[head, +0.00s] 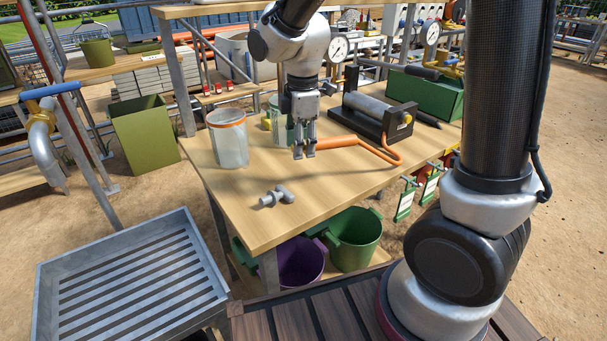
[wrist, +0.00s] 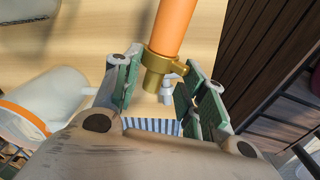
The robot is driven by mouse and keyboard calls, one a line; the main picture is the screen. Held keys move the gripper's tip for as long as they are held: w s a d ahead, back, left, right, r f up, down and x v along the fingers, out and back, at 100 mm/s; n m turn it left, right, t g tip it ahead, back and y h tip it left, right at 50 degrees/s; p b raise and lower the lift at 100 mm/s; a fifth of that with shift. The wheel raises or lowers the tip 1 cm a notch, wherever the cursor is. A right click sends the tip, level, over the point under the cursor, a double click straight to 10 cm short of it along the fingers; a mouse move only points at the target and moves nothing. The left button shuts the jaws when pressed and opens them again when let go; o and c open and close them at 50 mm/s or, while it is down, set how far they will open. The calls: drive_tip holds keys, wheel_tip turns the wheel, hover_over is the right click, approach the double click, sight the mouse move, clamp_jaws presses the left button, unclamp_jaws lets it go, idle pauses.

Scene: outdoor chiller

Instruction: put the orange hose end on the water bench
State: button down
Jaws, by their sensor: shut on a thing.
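The wooden bench (head: 330,195) stands in the middle of the head view. An orange hose (head: 372,149) curves over its top from a black-framed grey cylinder (head: 368,112). My gripper (head: 304,154) is low over the bench and shut on the hose end (head: 335,143), which points left. In the wrist view the orange hose end (wrist: 172,35) has a brass collar and tip (wrist: 160,68) between my green-padded fingers (wrist: 165,100). I cannot tell whether the hose end touches the bench top.
A clear jar with an orange band (head: 229,140) stands left of my gripper. A grey pipe tee (head: 277,196) lies nearer the front. A pressure gauge (head: 338,48) and a green box (head: 425,95) are behind. The front right bench top is clear. A slatted grey tray (head: 130,275) stands lower left.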

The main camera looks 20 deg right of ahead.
drive_tip(key=shift+d+n, duration=0.2)
drive_tip(key=shift+n, duration=1.2)
drive_tip(key=shift+f, duration=0.2)
drive_tip(key=shift+n, duration=0.3)
wheel_tip(320, 180, down, 10)
drive_tip(key=shift+r, duration=0.2)
drive_tip(key=shift+f, duration=0.1)
drive_tip(key=c, duration=0.8)
unclamp_jaws()
